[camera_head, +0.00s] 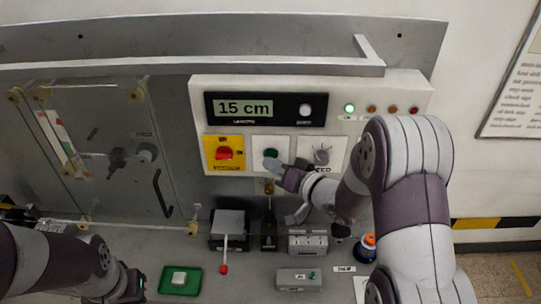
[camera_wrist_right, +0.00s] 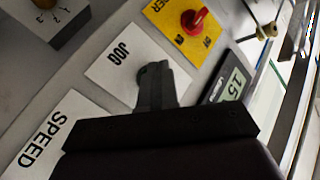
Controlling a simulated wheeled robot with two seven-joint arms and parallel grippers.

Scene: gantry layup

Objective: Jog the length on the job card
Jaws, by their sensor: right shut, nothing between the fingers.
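The control panel (camera_head: 380,88) has a display (camera_head: 245,108) reading 15 cm. Below it are a red knob on a yellow plate (camera_head: 223,153), a green button (camera_head: 271,153) and a speed knob (camera_head: 322,156). My right gripper (camera_head: 271,166) is shut and empty, with its tips at the green button's lower edge. In the right wrist view the tips (camera_wrist_right: 153,72) cover most of the button on the JOG plate (camera_wrist_right: 115,57); I cannot tell whether they touch it. My left gripper (camera_head: 133,284) is low at the left, its fingers unclear. I cannot tell which paper is the job card.
A clear guard door (camera_head: 110,185) stands left of the panel. On the bench are a lever with a red tip (camera_head: 224,268), a green tray (camera_head: 197,283), a grey box (camera_head: 298,279) and an orange-and-blue item (camera_head: 369,242). A printed sheet (camera_head: 518,80) hangs on the right wall.

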